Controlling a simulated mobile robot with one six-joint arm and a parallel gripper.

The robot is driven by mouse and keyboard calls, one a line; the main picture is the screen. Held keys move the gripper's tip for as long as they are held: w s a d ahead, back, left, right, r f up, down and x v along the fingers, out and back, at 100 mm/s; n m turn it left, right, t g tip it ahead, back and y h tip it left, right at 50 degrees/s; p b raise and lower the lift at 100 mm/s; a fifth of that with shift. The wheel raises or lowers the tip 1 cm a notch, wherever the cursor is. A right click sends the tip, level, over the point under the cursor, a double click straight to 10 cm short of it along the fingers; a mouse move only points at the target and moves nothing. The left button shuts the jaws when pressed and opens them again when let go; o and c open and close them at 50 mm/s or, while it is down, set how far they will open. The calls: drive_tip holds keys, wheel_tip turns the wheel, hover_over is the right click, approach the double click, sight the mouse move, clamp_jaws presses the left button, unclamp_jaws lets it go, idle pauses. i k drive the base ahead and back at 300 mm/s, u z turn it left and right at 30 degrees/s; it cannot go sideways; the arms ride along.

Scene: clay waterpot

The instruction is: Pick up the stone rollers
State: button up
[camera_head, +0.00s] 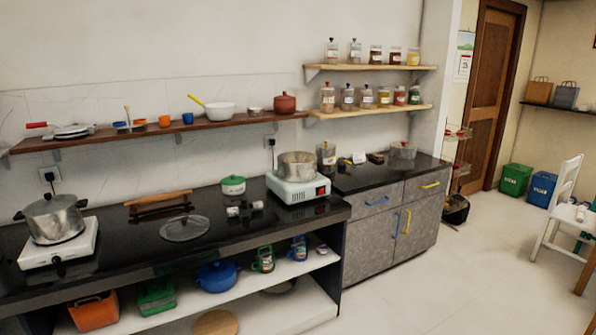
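I cannot tell for certain which things are the stone rollers. Several small grey-white and dark pieces (245,209) lie on the black counter (110,235), right of a glass lid and in front of a green-and-white pot. A brown wooden piece with a long bar (158,202) lies on the same counter, left of the pot. Small dark and pale items (367,158) also sit on the right-hand counter, too small to make out. My gripper is not in view.
A glass lid (185,228), green-and-white pot (233,185) and two stoves with steel pots (58,240) (298,184) crowd the counter. A wooden shelf (220,122) hangs above. The floor (440,270) is clear before the cabinets; a white chair (566,210) stands right.

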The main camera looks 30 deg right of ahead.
sight(258, 206)
drive_tip(key=u, duration=1.6)
drive_tip(key=k, duration=0.1)
drive_tip(key=z, duration=3.4)
drive_tip(key=i, duration=2.65)
